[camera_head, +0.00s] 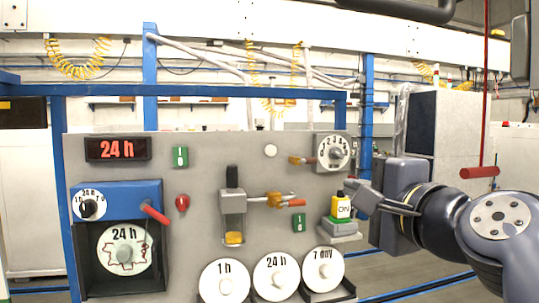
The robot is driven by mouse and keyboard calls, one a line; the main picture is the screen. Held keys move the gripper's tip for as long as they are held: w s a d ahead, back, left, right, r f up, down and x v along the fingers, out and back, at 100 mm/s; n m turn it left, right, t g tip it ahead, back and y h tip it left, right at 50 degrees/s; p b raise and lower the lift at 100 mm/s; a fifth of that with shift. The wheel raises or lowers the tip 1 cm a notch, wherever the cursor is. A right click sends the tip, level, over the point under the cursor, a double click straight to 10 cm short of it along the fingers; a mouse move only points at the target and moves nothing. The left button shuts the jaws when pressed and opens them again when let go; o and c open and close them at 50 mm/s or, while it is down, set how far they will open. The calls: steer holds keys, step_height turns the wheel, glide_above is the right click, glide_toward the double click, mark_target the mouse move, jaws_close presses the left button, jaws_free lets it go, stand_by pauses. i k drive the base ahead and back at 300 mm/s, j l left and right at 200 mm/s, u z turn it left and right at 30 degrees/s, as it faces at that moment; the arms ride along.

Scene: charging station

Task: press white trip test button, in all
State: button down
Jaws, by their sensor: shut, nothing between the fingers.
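A grey upright panel (205,250) faces me. A small plain white round button (270,151) sits on its upper part, right of centre; I see no label that names it as the trip test button. My gripper (352,190) is at the panel's right side, lower and to the right of that button, and apart from it. Its fingers are shut with nothing between them. Their tips are close to a yellow and white block marked "ON" (341,208); I cannot tell whether they touch it.
The panel also holds a grey dial (333,153), a black-handled lever unit (233,203), an orange-tipped lever (275,200), a red knob (182,203) and a blue box (138,193). Several white discs (224,281) stand along the bottom. A red handle (479,172) hangs at right.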

mark_target(271, 150)
steer(key=i+j+z, duration=0.1)
steer(key=i+j, duration=0.6)
steer(key=i, duration=0.05)
